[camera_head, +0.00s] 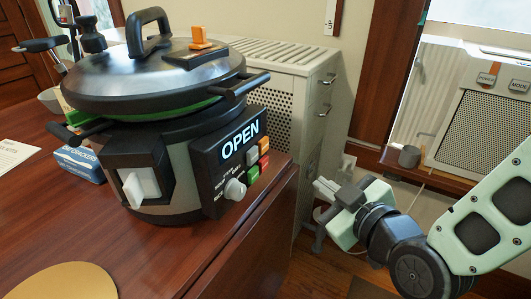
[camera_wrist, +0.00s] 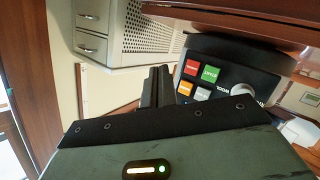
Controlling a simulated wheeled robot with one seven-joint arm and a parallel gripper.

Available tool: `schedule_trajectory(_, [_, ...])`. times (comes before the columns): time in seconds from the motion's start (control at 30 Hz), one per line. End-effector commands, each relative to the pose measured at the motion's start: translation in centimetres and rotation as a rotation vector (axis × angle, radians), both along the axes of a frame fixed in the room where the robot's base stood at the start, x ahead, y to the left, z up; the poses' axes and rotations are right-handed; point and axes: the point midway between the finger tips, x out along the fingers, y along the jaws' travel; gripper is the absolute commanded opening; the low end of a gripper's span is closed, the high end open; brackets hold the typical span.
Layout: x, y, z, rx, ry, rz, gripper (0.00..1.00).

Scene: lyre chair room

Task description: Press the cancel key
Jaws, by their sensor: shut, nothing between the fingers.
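The pressure cooker (camera_head: 190,160) stands on the wooden table with its dark lid on top. Its control panel (camera_head: 213,165) shows "OPEN" on a display and has a round knob (camera_head: 235,189). Beside the knob are an orange key (camera_head: 264,145), a white key (camera_head: 252,155), a red key (camera_head: 264,162) and a green key (camera_head: 253,174). The wrist view shows the red key (camera_wrist: 192,67) too, but the key lettering is too small to read surely. My gripper (camera_head: 325,188) is shut and empty, to the right of the panel and apart from it.
The table (camera_head: 215,262) has its right edge between the cooker and my arm. A white perforated cabinet (camera_head: 283,80) stands behind. A blue box (camera_head: 80,163) lies left of the cooker. A panel with an orange key and a MODE key (camera_head: 519,86) is at far right.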

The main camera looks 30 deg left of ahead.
Motion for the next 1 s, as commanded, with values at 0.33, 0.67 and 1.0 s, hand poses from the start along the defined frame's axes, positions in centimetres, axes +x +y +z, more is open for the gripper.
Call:
schedule_trajectory(0.33, [0.0,0.2,0.0,0.001,0.001,0.000,0.00])
schedule_trajectory(0.67, [0.3,3.8,0.0,0.001,0.003,0.001,0.00])
schedule_trajectory(1.0, [0.6,7.8,-0.1,0.000,0.001,0.001,0.00])
